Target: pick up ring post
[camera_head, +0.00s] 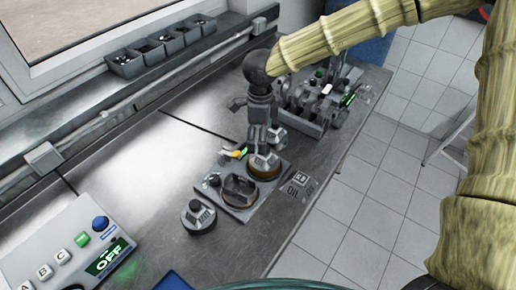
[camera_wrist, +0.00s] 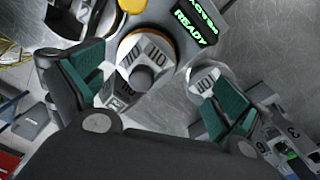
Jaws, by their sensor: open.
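I cannot tell for sure which piece is the ring post. In the wrist view, a pale lettered piece with a dark round knob (camera_wrist: 142,77) stands in a brown-edged round seat, between my open fingers. In the head view, a metallic piece (camera_head: 264,163) on a brown-rimmed base is partly hidden under my gripper (camera_head: 264,147). My gripper in the wrist view (camera_wrist: 155,92) has green-padded fingers spread wide on both sides, with no contact visible. A dark round knobbed piece (camera_head: 199,217) stands apart on the bench, lower left.
A grey plate (camera_head: 218,201) holds a dark oval recess beside the metallic piece. A lettered block (camera_head: 299,186) is close on the right. Metal fixtures (camera_head: 312,105) stand behind. A control box (camera_head: 65,250) is at lower left. The bench's left middle (camera_head: 130,185) is clear.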

